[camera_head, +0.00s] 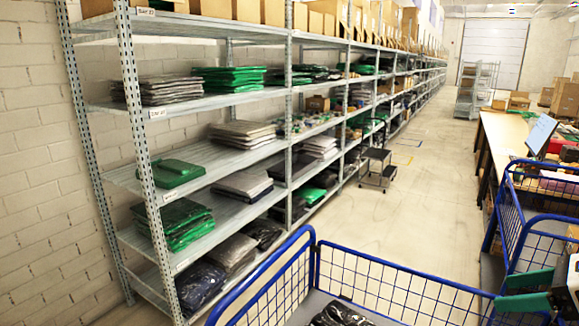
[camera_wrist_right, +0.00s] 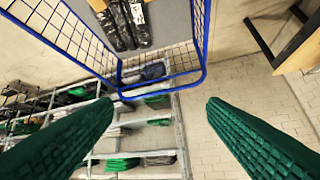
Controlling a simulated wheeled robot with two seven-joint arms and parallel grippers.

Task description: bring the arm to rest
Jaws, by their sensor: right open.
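My right gripper (camera_head: 503,293) shows at the lower right of the head view, over the edge of a blue-framed wire cart (camera_head: 390,276). In the right wrist view its two green ridged fingers (camera_wrist_right: 160,106) are wide apart with nothing between them. Black plastic-wrapped packages (camera_head: 338,315) lie on the grey floor of the cart, and they also show in the wrist view (camera_wrist_right: 125,24). My left gripper is not in view.
A long metal shelf rack (camera_head: 145,160) with folded garments and cardboard boxes runs along the left wall. A second blue cart (camera_head: 540,215) and a table (camera_head: 503,135) stand at the right.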

